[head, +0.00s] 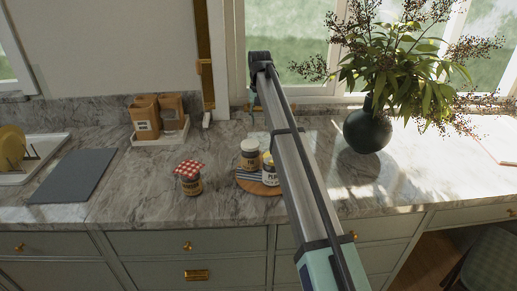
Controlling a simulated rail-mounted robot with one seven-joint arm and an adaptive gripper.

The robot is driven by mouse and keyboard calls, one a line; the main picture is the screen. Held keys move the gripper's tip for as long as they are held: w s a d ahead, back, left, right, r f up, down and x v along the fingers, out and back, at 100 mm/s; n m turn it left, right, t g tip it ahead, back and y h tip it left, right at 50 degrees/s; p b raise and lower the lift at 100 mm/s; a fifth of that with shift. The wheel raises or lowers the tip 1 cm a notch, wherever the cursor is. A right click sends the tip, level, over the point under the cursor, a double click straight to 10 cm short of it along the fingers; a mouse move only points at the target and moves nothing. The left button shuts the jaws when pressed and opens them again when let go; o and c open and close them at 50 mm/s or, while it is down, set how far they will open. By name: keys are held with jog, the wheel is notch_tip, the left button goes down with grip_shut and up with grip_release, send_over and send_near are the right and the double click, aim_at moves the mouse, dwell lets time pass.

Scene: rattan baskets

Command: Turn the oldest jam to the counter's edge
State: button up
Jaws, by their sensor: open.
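A jam jar with a red-and-white checked cover (189,179) stands upright on the marble counter (130,200), set back from the front edge. To its right, a jar with a pale lid (250,155) and a second jar with a white label (270,172) stand at a round wooden board (262,189). The labels are too small to read for dates. My arm crosses in front of the board's right side and hides part of it. My gripper cannot be made out in the head view.
A striped cloth (247,176) lies on the board. A dark vase (368,129) with leafy branches stands right of my arm. Wooden containers on a white tray (150,138) stand at the back left. A grey mat (72,176) lies farther left. Counter in front of the checked jar is clear.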

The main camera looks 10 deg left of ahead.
notch_tip(320, 180, down, 14)
jog(key=p, duration=0.2)
jog(key=shift+p, duration=0.35)
grip_shut()
